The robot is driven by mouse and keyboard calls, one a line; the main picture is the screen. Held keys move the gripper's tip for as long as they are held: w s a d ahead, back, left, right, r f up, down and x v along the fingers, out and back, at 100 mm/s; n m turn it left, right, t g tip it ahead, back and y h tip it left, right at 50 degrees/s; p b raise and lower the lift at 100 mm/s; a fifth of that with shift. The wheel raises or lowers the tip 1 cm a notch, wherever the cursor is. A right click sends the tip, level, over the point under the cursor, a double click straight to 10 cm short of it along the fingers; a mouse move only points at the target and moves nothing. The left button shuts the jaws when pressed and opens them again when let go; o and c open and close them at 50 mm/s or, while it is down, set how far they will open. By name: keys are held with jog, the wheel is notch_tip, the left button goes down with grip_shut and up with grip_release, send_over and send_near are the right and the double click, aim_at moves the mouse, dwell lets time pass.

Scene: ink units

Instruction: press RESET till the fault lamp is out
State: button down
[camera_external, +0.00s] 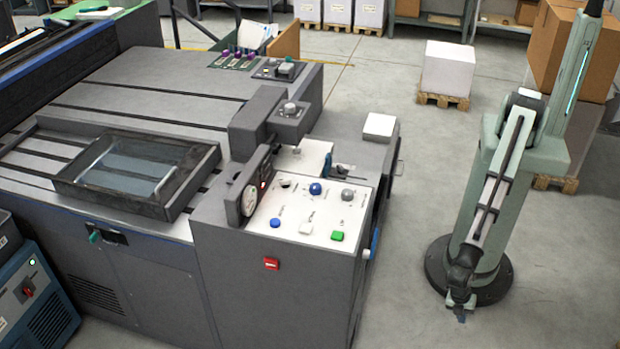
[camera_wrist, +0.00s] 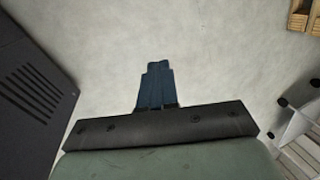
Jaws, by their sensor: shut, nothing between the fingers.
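The white control panel (camera_external: 325,205) sits on top of the grey machine's right end. It carries a blue button (camera_external: 275,223), a white button (camera_external: 306,229), a green button (camera_external: 337,236), a blue knob (camera_external: 315,188) and a grey knob (camera_external: 348,195). The labels are too small to read, so I cannot tell which is RESET. My gripper (camera_external: 461,317) hangs low at the right, well apart from the panel. In the wrist view its blue fingers (camera_wrist: 157,82) are together and empty over bare floor.
A red switch (camera_external: 271,264) is on the machine's front face. A dark framed tray (camera_external: 135,175) lies on the machine's top. A blue cabinet (camera_external: 40,300) with a green light stands at lower left. Floor between the machine and my arm is clear. Boxes on pallets (camera_external: 447,70) stand behind.

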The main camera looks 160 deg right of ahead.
jog(key=w+d+r+t, duration=0.2)
jog(key=w+d+r, duration=0.7)
jog(key=w, duration=0.3)
jog(key=w+d+r+t, duration=0.2)
jog(key=w+d+r, duration=0.3)
jog(key=d+r, duration=0.4)
jog(key=w+d+r+m+t, duration=0.1)
jog(key=w+d+r, duration=0.45)
jog(key=r, duration=0.55)
jog(key=w+d+r+t, duration=0.2)
jog(key=w+d+r, duration=0.2)
jog(key=d+r, duration=0.5)
notch_tip(320, 180, up, 15)
jog(key=m+t+h, duration=0.2)
jog(key=m, duration=0.2)
send_over(275, 219)
jog(key=shift+f, duration=0.15)
jog(key=shift+f, duration=0.15)
jog(key=shift+f, duration=4.3)
